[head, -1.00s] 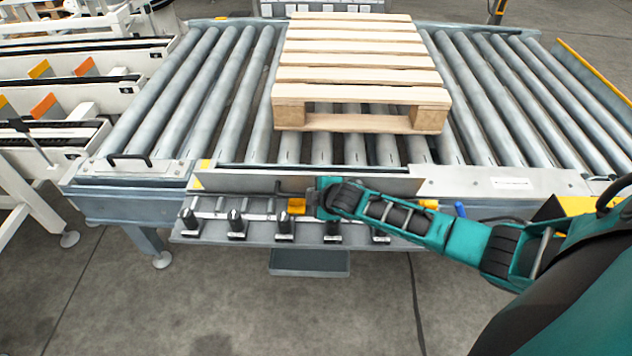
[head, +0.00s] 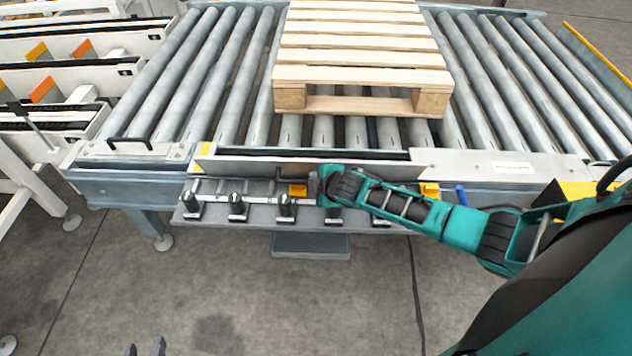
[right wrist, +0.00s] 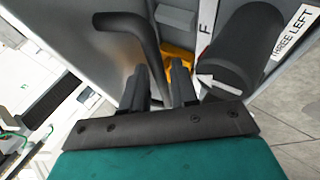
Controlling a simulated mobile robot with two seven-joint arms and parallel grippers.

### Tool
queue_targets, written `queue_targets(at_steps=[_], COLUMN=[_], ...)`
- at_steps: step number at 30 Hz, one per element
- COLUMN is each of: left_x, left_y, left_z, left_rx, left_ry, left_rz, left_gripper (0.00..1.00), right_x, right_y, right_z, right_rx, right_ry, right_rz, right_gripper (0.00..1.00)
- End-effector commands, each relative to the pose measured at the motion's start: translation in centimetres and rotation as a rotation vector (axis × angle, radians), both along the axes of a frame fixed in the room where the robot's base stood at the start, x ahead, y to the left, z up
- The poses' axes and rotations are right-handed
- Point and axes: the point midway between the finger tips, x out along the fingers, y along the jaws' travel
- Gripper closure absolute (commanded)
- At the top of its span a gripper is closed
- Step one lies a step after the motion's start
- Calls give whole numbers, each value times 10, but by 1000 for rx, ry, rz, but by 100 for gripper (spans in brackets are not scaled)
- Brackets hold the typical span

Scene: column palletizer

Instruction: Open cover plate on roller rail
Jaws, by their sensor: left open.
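The grey cover plate (head: 235,166) runs along the front edge of the roller rail in the head view, with a dark slot along its upper edge. My right gripper (head: 322,184) is in front of the plate's lower middle, its fingers mostly hidden there. In the right wrist view, its two fingers (right wrist: 163,85) are apart with a gap between them. A black bent handle (right wrist: 135,30) on a grey panel reaches down close to the fingers; contact is unclear. My left gripper (head: 145,349) is open and empty at the bottom edge, well in front of the rail.
A row of black knobs (head: 238,208) lies below the plate, with yellow blocks (head: 297,190) nearby. A large black knob (right wrist: 243,55) is right of the fingers. A wooden pallet (head: 362,75) rests on the rollers (head: 210,85). The floor (head: 250,300) in front is clear.

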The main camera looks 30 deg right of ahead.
Motion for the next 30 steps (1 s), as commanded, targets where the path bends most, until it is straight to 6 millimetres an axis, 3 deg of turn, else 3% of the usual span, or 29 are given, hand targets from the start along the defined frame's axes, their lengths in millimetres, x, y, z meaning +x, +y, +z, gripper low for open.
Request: queue_targets(at_steps=[3,14,30], left_x=[2,1,-3], left_y=[0,0,1], left_z=[2,5,33], left_rx=[-1,0,1], left_ry=[-5,-3,6], left_rz=[1,1,3], left_gripper=[57,57,57], right_x=[0,-4,-70], right_y=[1,2,2], right_z=[1,7,69], right_rx=[2,1,1], right_ry=[-2,-3,-1], right_rz=[3,5,6], right_gripper=[60,60,60])
